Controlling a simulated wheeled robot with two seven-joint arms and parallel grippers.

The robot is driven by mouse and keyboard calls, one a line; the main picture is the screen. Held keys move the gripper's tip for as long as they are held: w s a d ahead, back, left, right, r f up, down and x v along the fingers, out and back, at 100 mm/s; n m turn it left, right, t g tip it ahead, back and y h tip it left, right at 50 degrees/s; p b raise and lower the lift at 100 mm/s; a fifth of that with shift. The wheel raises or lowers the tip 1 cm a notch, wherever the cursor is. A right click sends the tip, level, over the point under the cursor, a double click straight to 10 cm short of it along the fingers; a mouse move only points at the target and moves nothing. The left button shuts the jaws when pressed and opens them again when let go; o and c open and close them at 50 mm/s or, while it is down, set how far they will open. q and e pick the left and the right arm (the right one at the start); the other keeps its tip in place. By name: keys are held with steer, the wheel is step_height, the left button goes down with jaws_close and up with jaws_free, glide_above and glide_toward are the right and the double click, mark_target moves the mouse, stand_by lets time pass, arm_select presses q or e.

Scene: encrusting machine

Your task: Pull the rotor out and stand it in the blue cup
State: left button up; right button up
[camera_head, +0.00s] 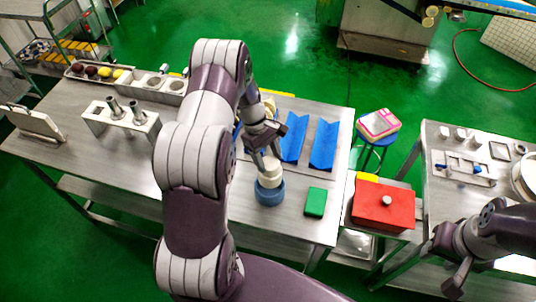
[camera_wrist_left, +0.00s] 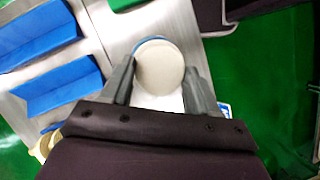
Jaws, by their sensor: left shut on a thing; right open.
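The rotor (camera_head: 270,171) is a cream-white stepped cylinder. It stands upright at the blue cup (camera_head: 269,193), with its lower end hidden by the cup wall. My left gripper (camera_head: 265,159) points down from above and is shut on the rotor's upper part. In the left wrist view the rotor's round pale end (camera_wrist_left: 160,66) lies between the two fingers, with a thin blue edge of the cup (camera_wrist_left: 152,40) behind it. Whether the rotor rests on the cup's floor cannot be seen. My right gripper (camera_head: 449,262) is open and empty at the lower right.
Two blue V-shaped holders (camera_head: 324,145) stand behind the cup, and a green block (camera_head: 315,202) lies to its right. A red box (camera_head: 383,206) with a knob is further right. My left arm hides the table's middle.

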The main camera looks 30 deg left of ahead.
mark_target(266, 159)
arm_select(q)
steer(key=shift+f, duration=0.25)
steer(key=shift+w+a+p, duration=0.1)
steer(key=shift+p, duration=0.2)
arm_select(e)
steer(key=shift+w+f, duration=0.1)
steer(key=shift+f, duration=0.05)
steer(key=shift+a, duration=0.1)
arm_select(q)
steer(key=shift+r, duration=0.2)
arm_select(e)
steer(key=shift+r, duration=0.2)
arm_select(q)
steer(key=shift+f, duration=0.1)
arm_select(e)
steer(key=shift+f, duration=0.1)
arm_select(q)
steer(key=shift+f+b, duration=1.05)
steer(key=shift+f, duration=0.6)
arm_select(e)
steer(key=shift+f, duration=1.15)
arm_select(q)
steer(key=shift+f+b, duration=1.9)
steer(key=shift+f, duration=0.7)
arm_select(e)
step_height(266, 159, down, 4)
steer(key=shift+r, duration=0.2)
